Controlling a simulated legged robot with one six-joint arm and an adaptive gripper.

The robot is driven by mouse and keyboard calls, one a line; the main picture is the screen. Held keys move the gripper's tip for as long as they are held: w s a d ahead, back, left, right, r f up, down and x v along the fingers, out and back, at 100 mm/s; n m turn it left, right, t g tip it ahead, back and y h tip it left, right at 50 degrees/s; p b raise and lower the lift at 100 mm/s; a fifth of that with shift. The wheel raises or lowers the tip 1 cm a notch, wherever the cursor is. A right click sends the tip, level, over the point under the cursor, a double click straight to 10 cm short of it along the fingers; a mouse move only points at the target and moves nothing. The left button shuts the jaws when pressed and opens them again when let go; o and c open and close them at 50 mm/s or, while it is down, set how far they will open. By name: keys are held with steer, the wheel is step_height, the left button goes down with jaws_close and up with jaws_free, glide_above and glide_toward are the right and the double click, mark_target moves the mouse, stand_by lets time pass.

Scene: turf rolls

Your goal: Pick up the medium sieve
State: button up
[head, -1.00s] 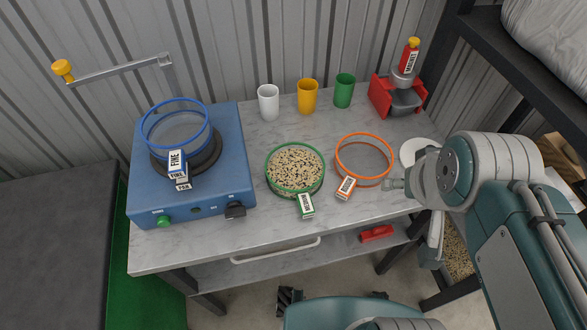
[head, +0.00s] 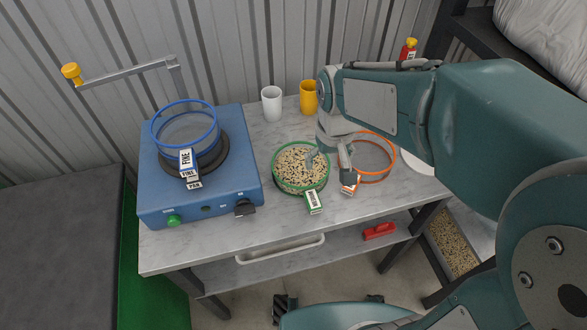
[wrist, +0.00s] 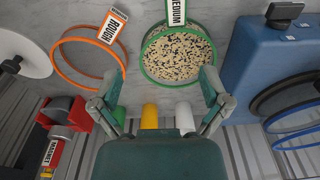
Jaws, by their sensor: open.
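The medium sieve is green-rimmed (head: 287,187) and holds a pale and dark grain mix. It lies on the grey table, its tagged handle pointing toward the front edge. The wrist view shows the sieve (wrist: 143,62) with its MEDIUM label at the top. My gripper (head: 330,163) is open, at the sieve's right side in the head view, between it and the orange sieve. In the wrist view my fingers (wrist: 160,76) are spread, the right one overlapping the green rim's lower right. I cannot tell whether they touch it.
An orange ROUGH sieve (head: 378,178) sits just right of the green one. A blue shaker (head: 200,206) with a blue FINE sieve (head: 183,103) stands left. White (head: 271,104) and yellow (head: 309,98) cups stand behind. A red magnet holder (wrist: 66,118) shows in the wrist view.

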steer(key=w+a+f+g, duration=0.1)
steer(key=a+f, duration=0.2)
glide_above(310, 190)
steer(key=shift+n, duration=0.3)
steer(key=f, duration=0.5)
steer(key=shift+s, duration=0.3)
steer(key=shift+w+f, duration=0.15)
steer(key=shift+f, duration=1.4)
steer(key=shift+w+f, duration=0.1)
steer(key=shift+f, duration=1.45)
jaws_close()
